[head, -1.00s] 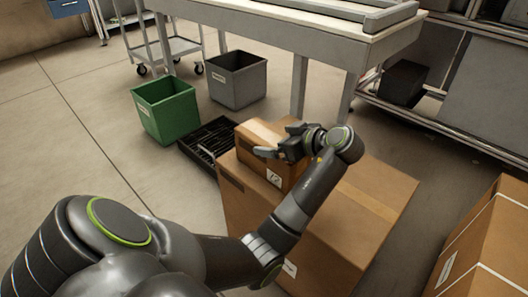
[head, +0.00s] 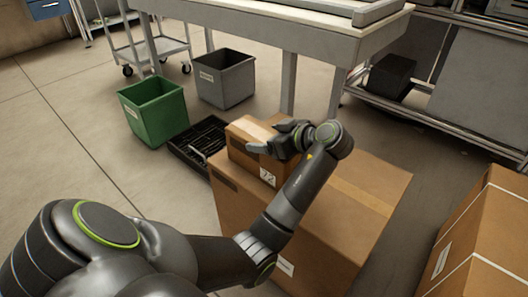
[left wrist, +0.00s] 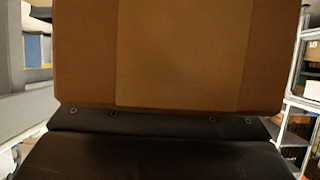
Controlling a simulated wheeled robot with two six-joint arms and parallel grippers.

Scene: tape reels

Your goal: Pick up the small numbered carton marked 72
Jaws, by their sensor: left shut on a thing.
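The small carton marked 72 (head: 243,143) sits on top of a large brown carton (head: 233,205) in the head view, its white number label facing me. In the left wrist view the carton's brown face (left wrist: 180,55) with a tape strip fills most of the picture, right against the dark gripper (left wrist: 160,125). I cannot tell whether the carton is lifted clear of the large one. My right gripper is not in view.
A green bin (head: 155,112), a grey bin (head: 224,80) and a black slotted tray (head: 195,143) stand on the floor beyond. A grey workbench (head: 270,30) is behind. Another large strapped carton (head: 485,230) stands at the right. The floor at left is clear.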

